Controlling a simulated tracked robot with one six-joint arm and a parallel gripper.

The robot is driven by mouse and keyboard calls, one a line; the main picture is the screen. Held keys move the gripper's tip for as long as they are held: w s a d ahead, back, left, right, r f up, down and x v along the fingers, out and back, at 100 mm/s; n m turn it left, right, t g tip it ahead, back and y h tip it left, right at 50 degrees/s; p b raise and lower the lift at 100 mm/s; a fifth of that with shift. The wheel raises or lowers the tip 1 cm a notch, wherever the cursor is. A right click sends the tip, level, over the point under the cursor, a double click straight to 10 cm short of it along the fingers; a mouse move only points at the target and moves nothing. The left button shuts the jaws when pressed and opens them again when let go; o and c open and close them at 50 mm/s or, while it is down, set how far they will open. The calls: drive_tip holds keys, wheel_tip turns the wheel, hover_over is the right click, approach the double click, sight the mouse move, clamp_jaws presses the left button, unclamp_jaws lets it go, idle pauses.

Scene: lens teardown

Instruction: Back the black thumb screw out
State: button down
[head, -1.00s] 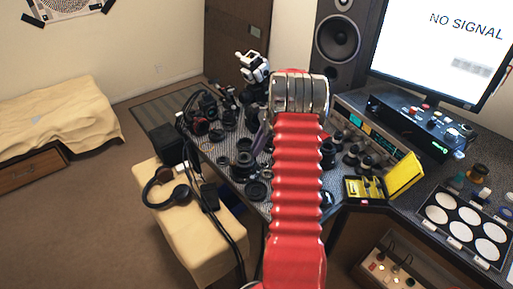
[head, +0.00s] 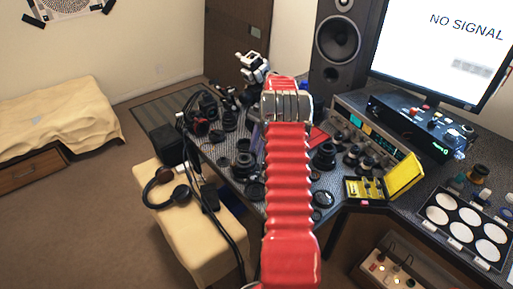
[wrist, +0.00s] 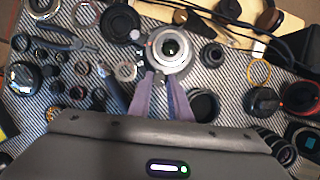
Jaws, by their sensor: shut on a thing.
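A silver lens (wrist: 170,48) with a dark glass centre lies on the patterned bench mat, just beyond my fingertips in the wrist view. My gripper (wrist: 159,80) has two purple fingers, and their tips are closed together at the lens's near edge. They are shut on the small black thumb screw (wrist: 159,77), which is mostly hidden between the tips. I cannot tell how far the screw stands out of the lens. In the head view my red arm covers the lens and most of the gripper.
Loose lens parts and rings (wrist: 82,68) crowd the mat left of the fingers. A black ring (wrist: 203,105) lies close on the right. Pliers (wrist: 58,37) lie at the upper left. A yellow case (head: 365,188) stands open at the bench's front right.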

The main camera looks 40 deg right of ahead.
drive_tip(key=shift+w+n, duration=0.15)
drive_tip(key=shift+n, duration=0.65)
drive_tip(key=shift+g, duration=0.3)
drive_tip(key=c, duration=1.6)
unclamp_jaws()
drive_tip(key=shift+v, duration=5.95)
